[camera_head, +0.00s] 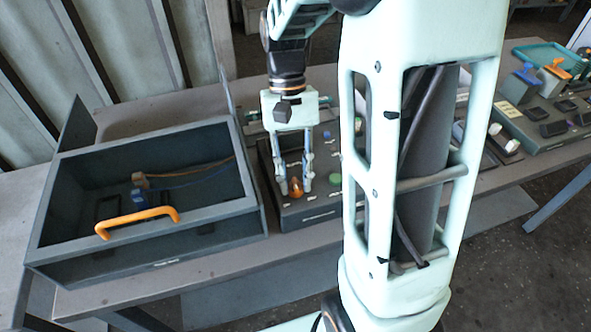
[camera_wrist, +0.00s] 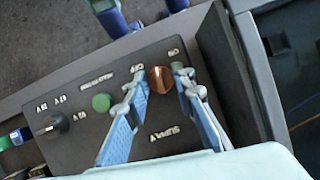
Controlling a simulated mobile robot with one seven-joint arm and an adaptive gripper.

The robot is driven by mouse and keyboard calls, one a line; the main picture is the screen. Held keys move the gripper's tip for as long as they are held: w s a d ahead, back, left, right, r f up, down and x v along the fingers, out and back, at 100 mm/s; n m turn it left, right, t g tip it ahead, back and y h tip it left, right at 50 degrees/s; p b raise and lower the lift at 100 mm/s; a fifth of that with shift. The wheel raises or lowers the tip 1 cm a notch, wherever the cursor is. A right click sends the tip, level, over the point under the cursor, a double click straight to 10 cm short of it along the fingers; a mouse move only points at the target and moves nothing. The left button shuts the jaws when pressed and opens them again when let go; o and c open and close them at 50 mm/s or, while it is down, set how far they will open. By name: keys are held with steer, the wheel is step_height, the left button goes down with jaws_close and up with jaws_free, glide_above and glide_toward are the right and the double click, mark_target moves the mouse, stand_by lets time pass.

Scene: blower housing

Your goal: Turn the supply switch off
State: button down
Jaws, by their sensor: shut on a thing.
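The supply switch is an orange-brown rotary knob (camera_wrist: 160,79) on a dark control panel (camera_wrist: 75,80). "SUPPLY", "ON" and "OFF" are printed around it. The knob also shows in the head view (camera_head: 296,188), low between my fingers. My gripper (camera_wrist: 157,85) is shut on the knob, one fingertip on each side of it. In the head view my gripper (camera_head: 294,181) points down at the panel. Which mark the knob points to cannot be told.
A green button (camera_wrist: 102,102) and a black selector knob (camera_wrist: 52,123) sit left of the switch in the wrist view. In the head view, an open grey housing (camera_head: 45,225) with an orange handle (camera_head: 137,218) stands left. Other panels crowd the bench at right.

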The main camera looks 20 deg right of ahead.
steer(key=n+h+p, duration=0.1)
steer(key=n, duration=0.1)
steer(key=n+h+p, duration=0.1)
steer(key=n, duration=0.2)
steer(key=shift+a+r+n, duration=0.1)
steer(key=shift+a+n, duration=0.05)
steer(key=shift+n, duration=0.15)
steer(key=n, duration=0.2)
steer(key=n+t+h+p, duration=0.1)
steer(key=n, duration=0.1)
steer(key=shift+a+n+h, duration=0.1)
steer(key=shift+n+h, duration=0.2)
steer(key=shift+n, duration=0.1)
steer(key=shift+t, duration=0.3)
steer(key=c, duration=1.7)
jaws_free()
steer(key=shift+o, duration=0.2)
steer(key=v, duration=1.2)
steer(key=shift+a, duration=0.1)
